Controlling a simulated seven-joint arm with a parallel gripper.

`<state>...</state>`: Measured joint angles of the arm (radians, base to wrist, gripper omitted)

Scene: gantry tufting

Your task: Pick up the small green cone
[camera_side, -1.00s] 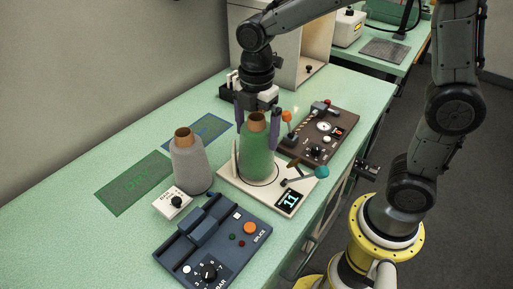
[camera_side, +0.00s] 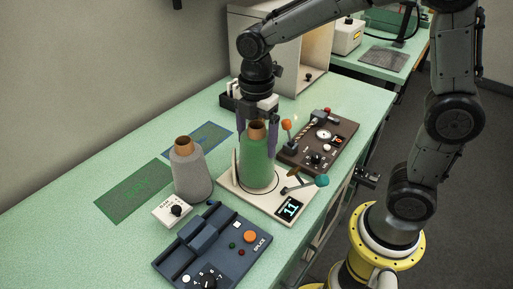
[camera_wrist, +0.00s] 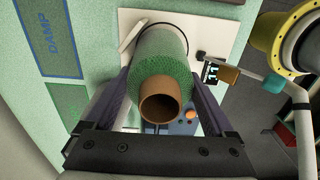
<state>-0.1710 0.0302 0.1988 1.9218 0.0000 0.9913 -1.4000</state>
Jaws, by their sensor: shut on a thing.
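A green yarn cone (camera_side: 257,165) with a brown core stands upright on a cream plate (camera_side: 228,186) with a dark ring mark and a display reading 11. My gripper (camera_side: 257,140) is above it, pointing down, with its purple fingers on either side of the cone's upper part, shut on it. In the wrist view the cone's green top (camera_wrist: 165,67) and open brown core lie between the fingers (camera_wrist: 158,85). The cone shows no clear gap above the plate. A grey cone (camera_side: 189,172) with a brown core stands to the left.
A blue splice box (camera_side: 225,245) and a small white knob box (camera_side: 172,211) are in front. A brown control box (camera_side: 325,145) with an orange-topped lever is behind right. A teal-knobbed lever (camera_side: 321,181) sticks out at the plate's right. Green and blue mats (camera_side: 135,192) lie left.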

